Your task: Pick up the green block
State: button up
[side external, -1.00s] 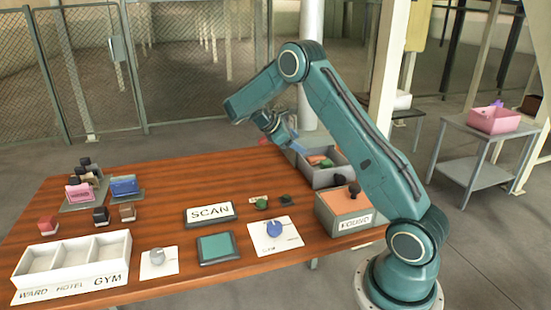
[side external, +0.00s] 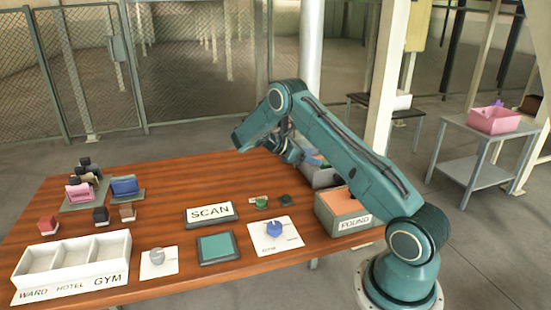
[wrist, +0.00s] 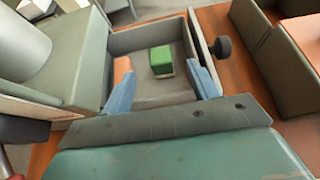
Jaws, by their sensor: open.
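The green block (wrist: 161,60) lies on the floor of a grey open bin (wrist: 150,38), seen in the wrist view. My gripper (wrist: 161,70) is open, with its two blue fingers spread to the left and right of the block's line. The fingers appear nearer the camera than the block, and nothing is between them in contact. In the side external view my gripper (side external: 312,157) is at the grey bin (side external: 322,180), and my arm hides much of it. I cannot make out the block clearly there.
An orange piece (wrist: 121,68) is beside the left finger in the bin. A dark round knob (wrist: 222,47) stands by the right wall. The FOUND box (side external: 350,222) is close in front. Small dark green items (side external: 285,200) and a SCAN sign (side external: 210,213) are on the table.

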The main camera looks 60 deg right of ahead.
aim_at(325, 162)
jog(key=shift+x, duration=3.15)
jog(key=c, duration=1.1)
